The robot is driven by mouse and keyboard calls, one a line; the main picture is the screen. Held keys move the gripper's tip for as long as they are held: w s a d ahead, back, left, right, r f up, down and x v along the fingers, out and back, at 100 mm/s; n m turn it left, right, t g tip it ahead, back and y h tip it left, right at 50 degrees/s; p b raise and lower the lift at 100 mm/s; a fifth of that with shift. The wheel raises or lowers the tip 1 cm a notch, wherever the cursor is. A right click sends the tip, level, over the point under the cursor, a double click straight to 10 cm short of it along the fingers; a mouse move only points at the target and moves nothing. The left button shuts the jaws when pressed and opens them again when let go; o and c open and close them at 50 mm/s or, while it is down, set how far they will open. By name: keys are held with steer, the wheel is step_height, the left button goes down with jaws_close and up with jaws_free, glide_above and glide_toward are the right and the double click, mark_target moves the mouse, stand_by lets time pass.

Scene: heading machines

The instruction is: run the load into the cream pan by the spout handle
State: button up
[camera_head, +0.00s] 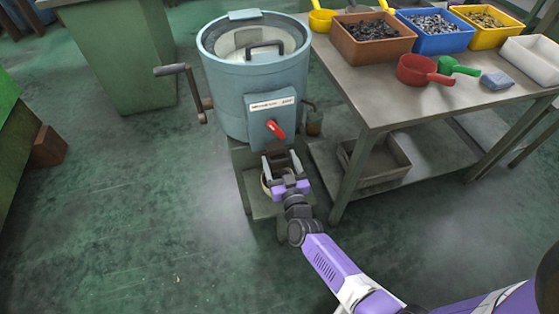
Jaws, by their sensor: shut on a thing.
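A blue-grey drum machine (228,95) stands left of the bench, with a red lever (274,128) on its front box. My gripper (281,157) is low at the machine's front, just below the red lever. Its fingers are shut on a dark piece at the spout, which I take to be the spout handle; the fingers hide much of it. The cream pan (265,188) shows only as a pale rim low under the spout, mostly hidden behind my gripper. I cannot see whether anything lies in it.
A crank handle (178,71) sticks out at the machine's left. The bench (375,95) at the right carries brown (371,42), blue (436,34) and yellow bins of small parts, and a red scoop (420,70). A grey tray (378,165) sits on its lower shelf.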

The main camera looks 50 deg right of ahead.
mark_target(276, 153)
steer(key=shift+w+a, duration=0.1)
steer(key=shift+c, duration=1.3)
steer(key=x, duration=0.4)
steer(key=shift+b, duration=0.4)
steer(key=shift+w+r, duration=0.1)
steer(key=o, duration=1.8)
steer(key=p+v, duration=0.1)
steer(key=v, duration=0.6)
steer(key=shift+s+a, duration=0.2)
steer(key=shift+s, duration=0.15)
